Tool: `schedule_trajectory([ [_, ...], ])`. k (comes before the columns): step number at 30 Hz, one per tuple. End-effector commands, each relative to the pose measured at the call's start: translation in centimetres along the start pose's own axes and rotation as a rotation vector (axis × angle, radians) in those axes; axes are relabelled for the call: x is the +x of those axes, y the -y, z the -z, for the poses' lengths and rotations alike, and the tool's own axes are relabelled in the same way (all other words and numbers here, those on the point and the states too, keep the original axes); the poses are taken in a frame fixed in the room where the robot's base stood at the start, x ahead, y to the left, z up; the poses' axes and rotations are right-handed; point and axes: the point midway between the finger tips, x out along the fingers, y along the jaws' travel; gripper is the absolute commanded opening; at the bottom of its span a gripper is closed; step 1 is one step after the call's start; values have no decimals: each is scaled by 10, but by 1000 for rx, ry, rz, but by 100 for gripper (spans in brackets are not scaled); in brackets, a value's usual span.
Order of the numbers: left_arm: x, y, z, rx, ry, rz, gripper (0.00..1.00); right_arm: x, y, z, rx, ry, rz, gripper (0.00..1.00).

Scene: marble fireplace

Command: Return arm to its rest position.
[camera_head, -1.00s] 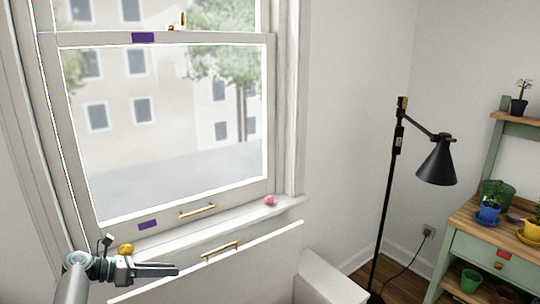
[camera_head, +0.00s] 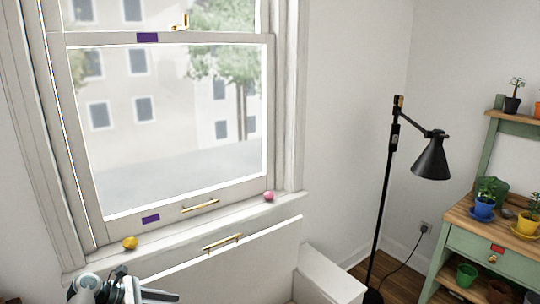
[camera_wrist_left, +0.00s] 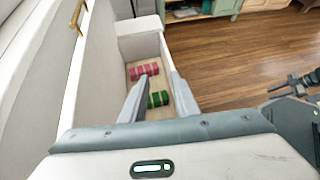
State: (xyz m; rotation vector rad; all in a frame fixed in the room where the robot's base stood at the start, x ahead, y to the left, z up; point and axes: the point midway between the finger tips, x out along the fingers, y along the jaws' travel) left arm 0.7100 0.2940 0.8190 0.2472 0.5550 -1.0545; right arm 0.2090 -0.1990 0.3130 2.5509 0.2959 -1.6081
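My left gripper (camera_head: 152,296) shows at the bottom left of the head view, partly cut off by the lower edge. In the left wrist view, its two fingers (camera_wrist_left: 159,80) stand apart with nothing held between them. Below the fingers, an open white bench box (camera_wrist_left: 139,26) holds red rolled or dumbbell-like items (camera_wrist_left: 144,71) and green ones (camera_wrist_left: 158,99), lying on its floor.
The raised bench lid (camera_head: 262,248) with a brass handle (camera_head: 222,242) stands near the left gripper. A yellow ball (camera_head: 130,243) and pink ball (camera_head: 269,196) rest on the windowsill. A black lamp (camera_head: 432,160) and green potting bench (camera_head: 478,246) stand right.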

Motion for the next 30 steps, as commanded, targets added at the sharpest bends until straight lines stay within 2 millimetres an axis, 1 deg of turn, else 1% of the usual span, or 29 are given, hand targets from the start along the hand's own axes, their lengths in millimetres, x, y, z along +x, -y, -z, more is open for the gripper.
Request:
schedule_trajectory([
  [1,5,10,12,45,-30,2,28,0,0,-1,0,2,0,31],
  [5,18,37,47,209,-126,12,28,0,0,-2,0,3,0,31],
  [8,29,68,80,382,-218,35,28,0,0,-2,0,3,0,31],
  [9,32,83,94,465,-260,50,28,0,0,-2,0,3,0,31],
  [11,36,106,115,593,-321,76,28,0,0,-2,0,3,0,31],
  [12,38,121,127,678,-359,96,28,0,0,-2,0,3,0,31],
  [14,39,144,144,803,-411,131,28,0,0,-1,0,2,0,31],
  [15,39,159,154,888,-444,155,28,0,0,-1,0,2,0,31],
  [17,38,183,168,1011,-490,196,28,0,0,-1,0,2,0,31],
  [18,37,198,177,1093,-519,225,28,0,0,-1,0,1,0,31],
  [20,34,222,187,1215,-556,270,28,0,0,0,0,1,0,31],
  [24,20,276,204,1491,-633,383,28,0,0,1,0,-2,0,31],
  [27,7,313,208,1676,-676,465,28,0,0,2,0,-3,0,31],
  [30,-6,340,209,1821,-709,535,28,0,0,2,0,-3,0,31],
])
